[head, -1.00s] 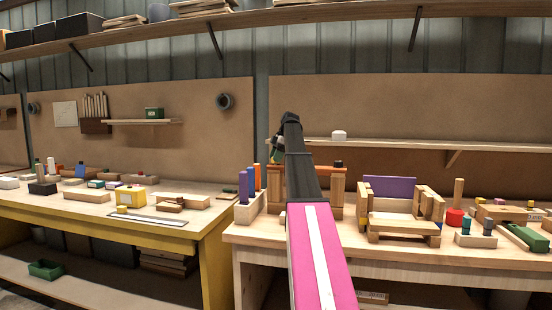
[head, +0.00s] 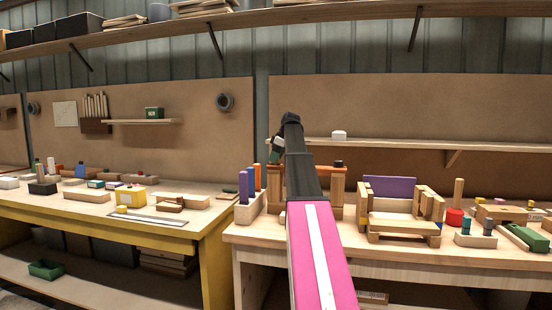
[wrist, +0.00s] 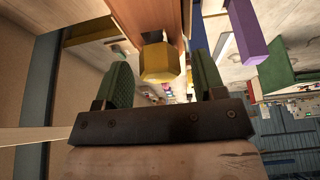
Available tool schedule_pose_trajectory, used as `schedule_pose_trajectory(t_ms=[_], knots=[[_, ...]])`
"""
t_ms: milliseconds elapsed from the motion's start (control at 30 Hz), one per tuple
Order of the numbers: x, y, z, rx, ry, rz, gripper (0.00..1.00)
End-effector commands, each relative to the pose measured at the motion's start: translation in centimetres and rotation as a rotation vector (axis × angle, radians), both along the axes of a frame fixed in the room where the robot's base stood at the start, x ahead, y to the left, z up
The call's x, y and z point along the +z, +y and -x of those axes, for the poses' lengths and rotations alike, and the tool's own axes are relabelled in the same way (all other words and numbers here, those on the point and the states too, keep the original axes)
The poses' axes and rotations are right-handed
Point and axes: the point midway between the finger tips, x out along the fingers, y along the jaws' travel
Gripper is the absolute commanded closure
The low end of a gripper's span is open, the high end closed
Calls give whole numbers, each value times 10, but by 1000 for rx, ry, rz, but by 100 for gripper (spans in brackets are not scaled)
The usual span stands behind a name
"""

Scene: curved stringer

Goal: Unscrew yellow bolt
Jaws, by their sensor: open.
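The yellow bolt (wrist: 160,64) shows its hexagonal head in the wrist view, in front of an orange-brown wooden beam (wrist: 158,18). My gripper (wrist: 160,72) is open, with one green finger pad to each side of the bolt head. Gaps show on both sides of the head, so the pads do not appear to touch it. In the head view my gripper (head: 277,152) is small and partly hidden behind my arm, beside the wooden frame (head: 336,186) on the bench. I cannot make out the bolt in the head view.
A purple block (wrist: 248,30) stands right of the beam in the wrist view. In the head view, purple and orange pegs (head: 246,186) stand left of the frame. A wooden assembly with a purple panel (head: 390,186) stands to its right. A shelf (head: 400,143) runs behind.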

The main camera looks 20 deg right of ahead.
Motion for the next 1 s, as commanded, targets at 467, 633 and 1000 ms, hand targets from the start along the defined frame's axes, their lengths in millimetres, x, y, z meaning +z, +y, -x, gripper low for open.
schedule_pose_trajectory(t_ms=[467,633,1000], knots=[[0,1,2,-462,-2,1,36],[0,1,1,-521,0,0,36],[0,1,1,-518,-1,1,36]])
